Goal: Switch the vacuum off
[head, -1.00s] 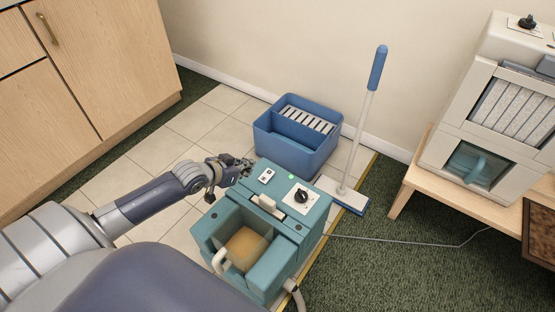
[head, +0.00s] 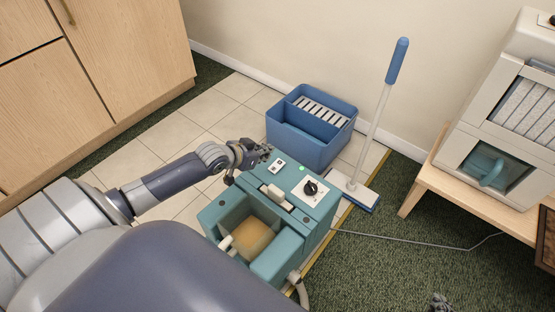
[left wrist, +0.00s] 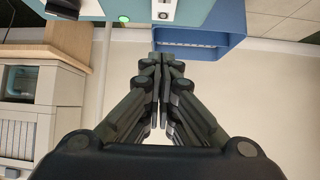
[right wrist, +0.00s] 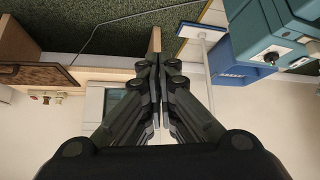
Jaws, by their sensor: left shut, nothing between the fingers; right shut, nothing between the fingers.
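The vacuum (head: 320,222) is a teal box machine with an open bay of brownish liquid. Its top carries a small white switch plate (head: 279,163), a lit green light (head: 302,168) and a black dial (head: 310,189) on a white plate. My left gripper (head: 262,153) is shut and empty beside the top's far left corner, close to the switch plate. In the left wrist view the shut fingers (left wrist: 160,58) point toward the vacuum's edge (left wrist: 205,12), with the green light (left wrist: 124,18) nearby. My right gripper (right wrist: 158,62) is shut and empty, away from the vacuum.
A blue bucket (head: 290,143) stands behind the vacuum. A blue-handled mop (head: 376,120) stands right of it. A wooden bench (head: 425,186) holds a beige machine (head: 505,110) at the right. A cord (head: 430,240) crosses the green carpet. Wooden cabinets (head: 120,60) stand at the left.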

